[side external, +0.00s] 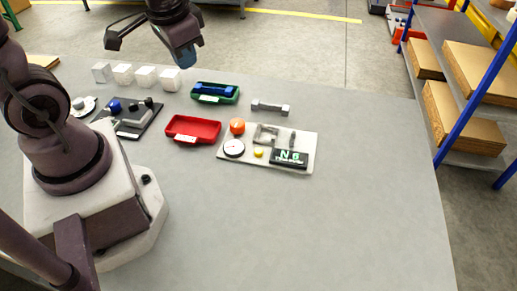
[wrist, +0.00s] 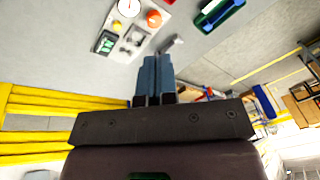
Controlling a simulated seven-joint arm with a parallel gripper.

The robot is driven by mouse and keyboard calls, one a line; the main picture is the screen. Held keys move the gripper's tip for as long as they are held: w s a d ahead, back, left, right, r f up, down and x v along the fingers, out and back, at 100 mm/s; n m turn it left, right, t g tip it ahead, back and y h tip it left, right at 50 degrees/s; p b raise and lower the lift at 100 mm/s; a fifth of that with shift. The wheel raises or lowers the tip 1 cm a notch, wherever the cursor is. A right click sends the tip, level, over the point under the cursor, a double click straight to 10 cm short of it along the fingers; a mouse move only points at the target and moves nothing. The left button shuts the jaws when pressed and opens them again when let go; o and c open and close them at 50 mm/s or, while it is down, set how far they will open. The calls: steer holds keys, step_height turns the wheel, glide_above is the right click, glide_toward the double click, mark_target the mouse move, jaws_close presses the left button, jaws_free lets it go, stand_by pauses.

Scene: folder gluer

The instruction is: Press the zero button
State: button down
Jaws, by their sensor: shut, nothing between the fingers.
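A white panel (side external: 308,138) lies on the grey table right of centre. It carries a small yellow button (side external: 258,153), an orange knob or ball (side external: 237,127), a round white dial (side external: 234,148), a grey bracket (side external: 266,134) and a dark display (side external: 289,158) with pale green characters. No label marks a zero button legibly. In the wrist view the panel (wrist: 149,37) is at the top, with the yellow button (wrist: 117,27) near the dial. My gripper (side external: 187,60) is shut and empty, high above the table's back, left of and apart from the panel. Its blue fingers (wrist: 157,62) point down.
A red tray (side external: 193,130) sits left of the panel, with a green tray (side external: 215,93) holding a blue part behind it. A grey metal piece (side external: 270,107) lies behind the panel. Several white cubes (side external: 145,77) stand further left. The table front is clear.

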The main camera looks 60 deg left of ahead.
steer(key=w+a+f, duration=0.2)
steer(key=w+f, duration=0.2)
steer(key=f, duration=0.4)
steer(key=n+t+h, duration=0.1)
steer(key=t+h, duration=0.5)
steer(key=h, duration=0.1)
glide_above(258, 149)
step_height(258, 149, down, 4)
steer(key=shift+f, duration=4.4)
steer(key=shift+a+f, duration=0.1)
steer(key=shift+f, duration=0.05)
steer(key=shift+f, duration=0.25)
